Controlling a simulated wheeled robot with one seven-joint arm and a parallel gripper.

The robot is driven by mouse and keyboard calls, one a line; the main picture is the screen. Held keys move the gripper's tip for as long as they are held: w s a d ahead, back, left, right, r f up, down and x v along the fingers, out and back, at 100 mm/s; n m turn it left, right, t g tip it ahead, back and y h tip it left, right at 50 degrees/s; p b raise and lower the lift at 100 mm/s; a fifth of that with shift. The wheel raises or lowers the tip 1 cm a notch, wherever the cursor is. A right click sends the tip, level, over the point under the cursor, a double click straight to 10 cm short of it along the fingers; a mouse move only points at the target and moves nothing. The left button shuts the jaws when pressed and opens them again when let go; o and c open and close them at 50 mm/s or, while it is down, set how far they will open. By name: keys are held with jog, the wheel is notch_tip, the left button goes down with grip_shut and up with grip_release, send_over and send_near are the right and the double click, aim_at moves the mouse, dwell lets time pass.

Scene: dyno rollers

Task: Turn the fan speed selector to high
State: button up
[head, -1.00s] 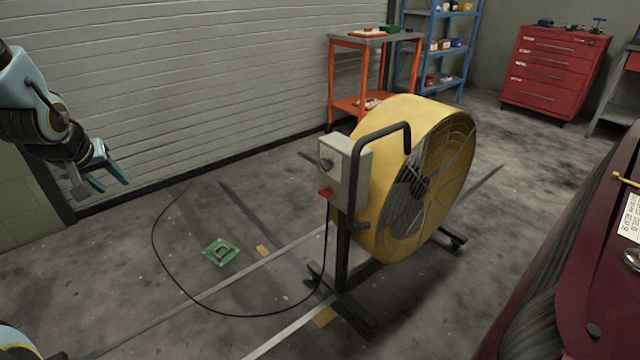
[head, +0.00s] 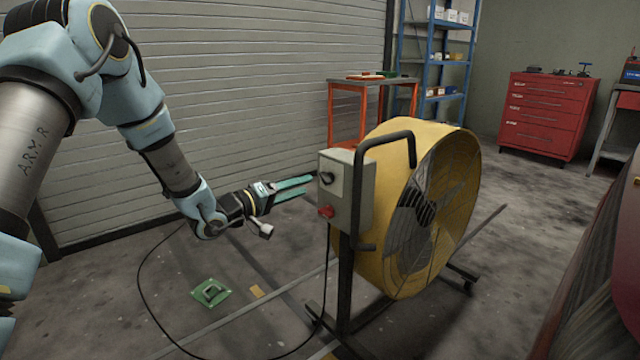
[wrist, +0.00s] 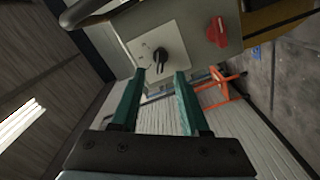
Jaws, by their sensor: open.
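The fan speed selector (head: 327,178) is a small black knob on a light plate on the grey control box (head: 357,190) of the yellow drum fan (head: 392,135). In the wrist view the selector (wrist: 160,56) shows just beyond the fingertips, around the gap between them. My gripper (head: 312,184) is open, its two teal fingers pointing at the box face from the left. In the wrist view my gripper (wrist: 158,80) has nothing between its fingers. I cannot tell whether a fingertip touches the plate. The selector's setting marks are too small to read.
A red knob (head: 326,211) sits below the selector on the same box. A black handle bar (head: 384,140) rises beside the box. A black cable runs down to the floor, near a green floor plate (head: 211,292). An orange bench (head: 345,84) stands behind the fan.

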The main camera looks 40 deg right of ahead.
aim_at(322, 179)
jog(key=d, duration=0.6)
jog(key=shift+s+d, duration=0.15)
jog(key=shift+d, duration=0.2)
grip_shut()
